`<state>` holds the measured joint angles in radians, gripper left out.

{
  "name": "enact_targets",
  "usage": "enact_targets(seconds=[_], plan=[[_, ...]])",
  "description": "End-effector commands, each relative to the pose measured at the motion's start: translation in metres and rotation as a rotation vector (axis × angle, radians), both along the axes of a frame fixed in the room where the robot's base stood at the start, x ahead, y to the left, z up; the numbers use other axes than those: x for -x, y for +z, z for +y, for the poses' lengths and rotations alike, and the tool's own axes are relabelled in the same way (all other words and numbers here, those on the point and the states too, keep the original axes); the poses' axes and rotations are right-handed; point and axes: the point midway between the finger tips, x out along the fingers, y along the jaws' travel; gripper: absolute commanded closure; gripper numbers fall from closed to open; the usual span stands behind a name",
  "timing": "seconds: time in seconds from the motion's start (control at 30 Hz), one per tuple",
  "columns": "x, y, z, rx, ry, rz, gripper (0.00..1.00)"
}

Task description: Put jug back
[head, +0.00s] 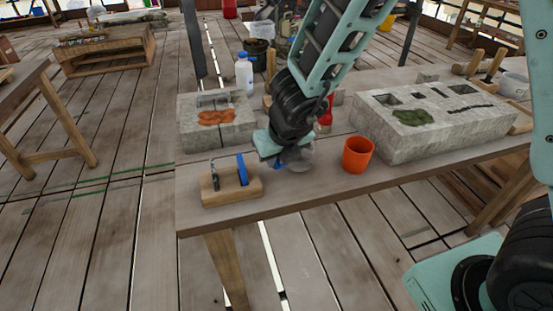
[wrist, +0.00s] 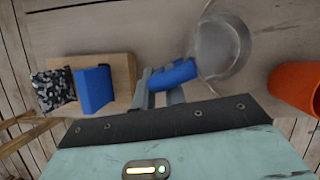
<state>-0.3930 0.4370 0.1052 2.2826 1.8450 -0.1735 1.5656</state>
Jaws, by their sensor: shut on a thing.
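The jug is a clear, round vessel (head: 300,157) with a blue handle; in the wrist view its see-through body (wrist: 222,48) is at the upper right of the fingers. My gripper (wrist: 160,85) is shut on the blue handle (wrist: 179,74). In the head view my gripper (head: 270,148) is low over the front part of the table (head: 310,187), with the jug at its right. I cannot tell whether the jug's base touches the table.
A wooden block (head: 212,196) holding a blue piece and a speckled piece stands left of the jug. An orange cup (head: 357,154) stands close on the right. Stone blocks stand behind left (head: 190,137) and right (head: 400,145). A white bottle (head: 244,74) is farther back.

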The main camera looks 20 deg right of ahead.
Motion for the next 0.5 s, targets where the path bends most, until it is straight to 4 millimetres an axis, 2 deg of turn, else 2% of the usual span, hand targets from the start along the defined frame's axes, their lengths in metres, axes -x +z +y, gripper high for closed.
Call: enact_targets(seconds=[0.17,0.2,0.27,0.3,0.5], plan=[[-0.0003,-0.0032,0.0000,0.000,0.000,-0.001,1.00],[-0.0001,-0.0036,0.0000,0.000,0.000,0.000,0.85],[-0.0001,-0.0025,0.0000,0.000,0.000,0.000,0.68],[-0.0001,-0.0025,0.0000,0.000,0.000,0.000,0.66],[-0.0001,-0.0025,0.0000,0.000,0.000,0.000,0.66]])
